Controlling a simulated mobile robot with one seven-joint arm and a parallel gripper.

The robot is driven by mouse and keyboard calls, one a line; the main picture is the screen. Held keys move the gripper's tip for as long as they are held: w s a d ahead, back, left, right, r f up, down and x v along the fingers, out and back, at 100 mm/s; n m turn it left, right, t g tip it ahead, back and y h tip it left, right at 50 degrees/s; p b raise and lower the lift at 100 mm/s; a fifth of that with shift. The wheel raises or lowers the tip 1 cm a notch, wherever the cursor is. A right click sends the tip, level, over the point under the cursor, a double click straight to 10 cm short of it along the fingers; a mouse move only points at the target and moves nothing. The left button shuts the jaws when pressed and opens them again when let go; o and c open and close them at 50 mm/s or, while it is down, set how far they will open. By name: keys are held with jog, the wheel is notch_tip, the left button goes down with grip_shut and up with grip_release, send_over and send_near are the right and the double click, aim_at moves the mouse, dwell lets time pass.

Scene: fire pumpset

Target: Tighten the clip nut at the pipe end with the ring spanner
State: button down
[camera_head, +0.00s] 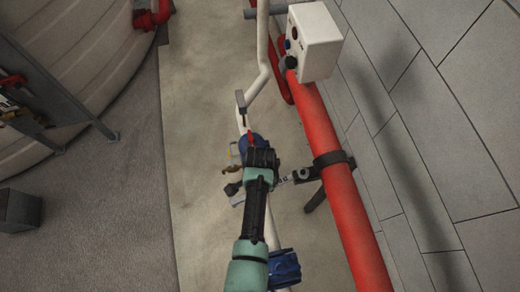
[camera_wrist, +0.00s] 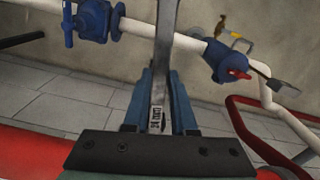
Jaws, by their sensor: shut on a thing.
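My gripper (camera_wrist: 158,108) is shut on a flat grey metal spanner (camera_wrist: 165,40), which has a small white label between the fingers. The spanner runs up out of the wrist view, so its ring end is hidden there. In the head view my arm's dark wrist covers most of the grip. A short silvery piece shows just right of the wrist, and I cannot tell whether it is the spanner. A black clip (camera_head: 331,159) wraps the red pipe (camera_head: 345,212), with a bracket reaching left towards my wrist. Whether the spanner touches a nut cannot be told.
A white pipe (camera_wrist: 188,42) with blue valves (camera_wrist: 228,62) runs past the gripper. A white control box (camera_head: 315,42) stands by the tiled wall at upper right. A large pale tank (camera_head: 105,55) is at upper left. The floor at left has free room.

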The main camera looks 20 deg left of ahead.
jog(key=shift+r, duration=0.15)
jog(key=shift+r+p, duration=2.45)
jog(key=shift+p, duration=0.05)
jog(key=shift+f, duration=0.1)
jog(key=shift+s+d+f+n+b, duration=0.2)
jog(key=shift+f+b, duration=0.15)
jog(key=shift+f, duration=0.25)
jog(key=shift+s+d+f+n+b, duration=0.2)
jog(key=shift+f+b, duration=0.15)
jog(key=shift+f, duration=0.25)
jog(key=shift+f+b, duration=1.15)
jog(key=shift+f, duration=0.15)
jog(key=shift+w, duration=0.1)
